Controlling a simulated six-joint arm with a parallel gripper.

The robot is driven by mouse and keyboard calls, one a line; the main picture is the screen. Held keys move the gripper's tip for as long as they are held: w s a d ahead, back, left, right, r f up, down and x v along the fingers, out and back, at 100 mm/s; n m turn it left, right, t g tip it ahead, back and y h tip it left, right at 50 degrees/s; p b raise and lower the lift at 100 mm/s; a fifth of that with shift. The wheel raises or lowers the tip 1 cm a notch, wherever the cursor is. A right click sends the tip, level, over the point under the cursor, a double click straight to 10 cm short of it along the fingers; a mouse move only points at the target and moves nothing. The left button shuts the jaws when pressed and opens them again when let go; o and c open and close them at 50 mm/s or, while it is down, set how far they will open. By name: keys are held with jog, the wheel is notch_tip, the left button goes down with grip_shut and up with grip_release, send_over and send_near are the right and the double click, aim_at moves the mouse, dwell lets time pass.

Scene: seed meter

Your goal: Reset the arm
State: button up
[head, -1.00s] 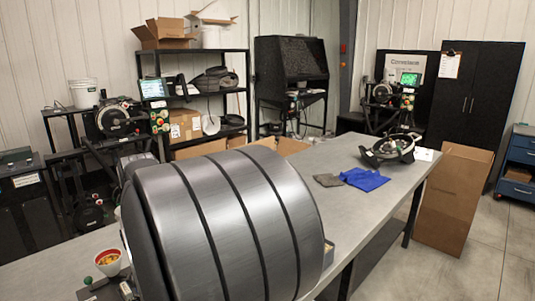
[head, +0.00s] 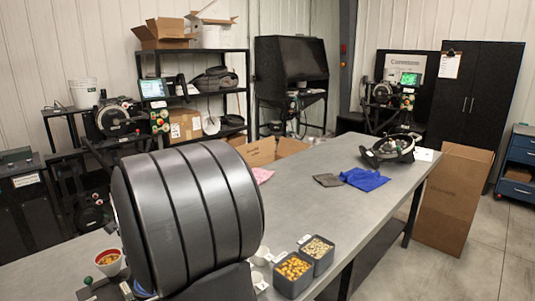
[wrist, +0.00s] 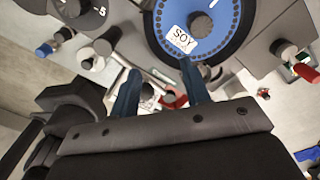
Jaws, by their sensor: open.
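My gripper (wrist: 160,68) shows in the wrist view with its two blue fingers apart and nothing held between them. Beyond the fingertips is a blue disc (wrist: 220,22) with a white label reading SOY, on a grey machine with knobs. The right fingertip overlaps the disc's lower edge in the picture; I cannot tell whether it touches. A small red part (wrist: 174,100) shows between the fingers. In the head view a large dark part of my arm fills the lower left, and the gripper is hidden there.
On the grey table (head: 310,215) stand a bin of orange-yellow seeds (head: 293,268), a bin of pale seeds (head: 317,247) and a seed cup (head: 109,262). A blue cloth (head: 366,180), a grey cloth (head: 327,180) and a round black device (head: 387,150) lie farther back. The table's middle is clear.

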jog(key=a+n, duration=0.1)
jog(key=n, duration=0.2)
jog(key=a+n, duration=0.1)
jog(key=shift+w+a, duration=0.3)
jog(key=shift+a, duration=0.05)
jog(key=shift+a+r+n, duration=0.15)
jog(key=shift+r+n, duration=0.15)
jog(key=shift+n, duration=0.1)
notch_tip(320, 180, up, 3)
